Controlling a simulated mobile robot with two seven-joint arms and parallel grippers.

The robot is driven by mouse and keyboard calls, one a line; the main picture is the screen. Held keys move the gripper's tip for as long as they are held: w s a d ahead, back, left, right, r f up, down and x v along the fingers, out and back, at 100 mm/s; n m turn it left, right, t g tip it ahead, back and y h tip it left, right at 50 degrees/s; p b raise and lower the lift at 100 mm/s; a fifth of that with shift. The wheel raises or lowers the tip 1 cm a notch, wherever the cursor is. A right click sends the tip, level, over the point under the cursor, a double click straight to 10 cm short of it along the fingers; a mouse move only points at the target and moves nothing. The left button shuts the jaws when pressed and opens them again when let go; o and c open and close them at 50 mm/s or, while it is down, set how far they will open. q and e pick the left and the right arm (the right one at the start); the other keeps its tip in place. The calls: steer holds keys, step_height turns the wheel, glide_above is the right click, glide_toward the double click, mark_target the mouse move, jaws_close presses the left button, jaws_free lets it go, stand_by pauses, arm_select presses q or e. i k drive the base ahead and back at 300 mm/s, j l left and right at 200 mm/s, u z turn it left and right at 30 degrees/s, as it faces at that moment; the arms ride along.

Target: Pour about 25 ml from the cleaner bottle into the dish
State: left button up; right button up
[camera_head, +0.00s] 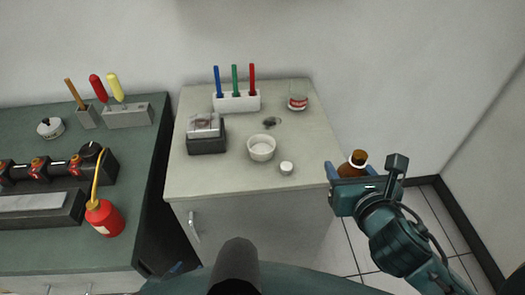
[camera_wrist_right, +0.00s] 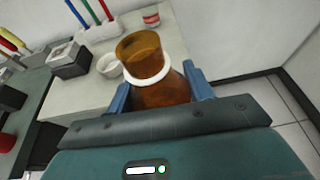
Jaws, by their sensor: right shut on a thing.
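The cleaner bottle is brown amber with a white ring at its open neck; it shows in the head view (camera_head: 349,169) and the right wrist view (camera_wrist_right: 165,95). My right gripper (camera_head: 347,180) is shut on its body, with a blue finger on each side, just off the cabinet's right edge. The bottle looks roughly upright. The white dish (camera_head: 261,148) stands on the cabinet top, left of the bottle and apart from it; it also shows in the wrist view (camera_wrist_right: 109,66). Only a blue tip of what looks like my left gripper (camera_head: 176,267) shows at the bottom; its jaws are hidden.
On the cabinet top (camera_head: 315,145) are a small white cap (camera_head: 286,168), a pen holder (camera_head: 237,102), a red-labelled jar (camera_head: 298,96), a dark-based box (camera_head: 206,138) and a dark smudge (camera_head: 269,122). A green bench (camera_head: 140,140) with a red squeeze bottle (camera_head: 105,219) stands left.

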mark_target(260, 138)
steer(key=k+u, duration=0.15)
steer(key=k, duration=0.35)
steer(key=u, duration=0.9)
steer(key=l+u, duration=0.15)
steer(key=l, duration=0.3)
steer(key=k+l, duration=0.1)
steer(key=l, duration=1.05)
steer(key=i, duration=0.35)
